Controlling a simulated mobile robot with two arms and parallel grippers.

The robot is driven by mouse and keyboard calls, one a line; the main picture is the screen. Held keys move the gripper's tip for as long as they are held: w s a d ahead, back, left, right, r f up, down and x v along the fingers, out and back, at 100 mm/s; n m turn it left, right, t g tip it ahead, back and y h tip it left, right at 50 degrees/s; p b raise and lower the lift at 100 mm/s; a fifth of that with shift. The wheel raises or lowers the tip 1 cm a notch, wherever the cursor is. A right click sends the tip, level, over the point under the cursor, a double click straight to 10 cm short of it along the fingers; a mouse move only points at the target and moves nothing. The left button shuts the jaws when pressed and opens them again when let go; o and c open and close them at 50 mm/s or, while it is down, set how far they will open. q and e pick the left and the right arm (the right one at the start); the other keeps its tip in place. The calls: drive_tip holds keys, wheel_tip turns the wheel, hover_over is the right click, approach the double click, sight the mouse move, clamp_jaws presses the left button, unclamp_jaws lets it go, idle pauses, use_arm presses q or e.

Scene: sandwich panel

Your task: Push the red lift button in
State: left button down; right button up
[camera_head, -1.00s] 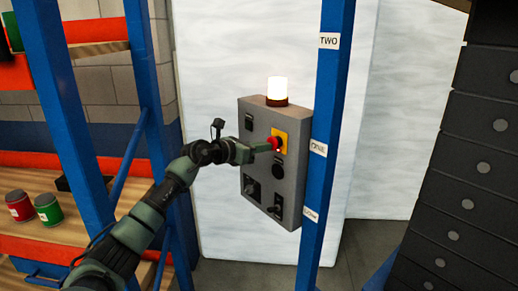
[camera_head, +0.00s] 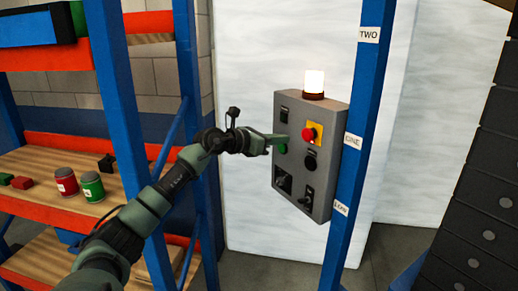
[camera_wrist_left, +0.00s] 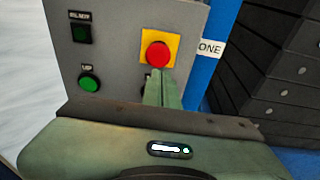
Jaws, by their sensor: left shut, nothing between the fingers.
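The red button (camera_head: 308,134) is a round knob on a yellow plate, on the front of a grey control box (camera_head: 331,128). In the left wrist view the red button (camera_wrist_left: 158,54) shows whole, just beyond my fingertips. My left gripper (camera_head: 286,139) is shut and empty. In the head view its tips are left of the red button, with a visible gap. In the left wrist view the closed fingers (camera_wrist_left: 163,86) point at the plate's lower edge and hide part of the panel below it. I cannot tell the exact depth of the gap. My right gripper is not in view.
A green button (camera_wrist_left: 89,82) labelled UP is left of the red one, with a black switch (camera_wrist_left: 82,32) above it. A lit lamp (camera_head: 314,83) tops the box. A blue post (camera_head: 352,140) stands close right.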

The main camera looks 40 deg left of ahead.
use_arm(q)
drive_tip(key=b+v, duration=0.1)
drive_tip(key=v, duration=0.1)
drive_tip(key=b+v, duration=0.1)
drive_tip(key=v, duration=0.1)
drive_tip(key=b+v, duration=0.1)
drive_tip(key=shift+s+a+f, duration=0.3)
drive_tip(key=shift+s+a, duration=0.05)
drive_tip(key=shift+s, duration=0.05)
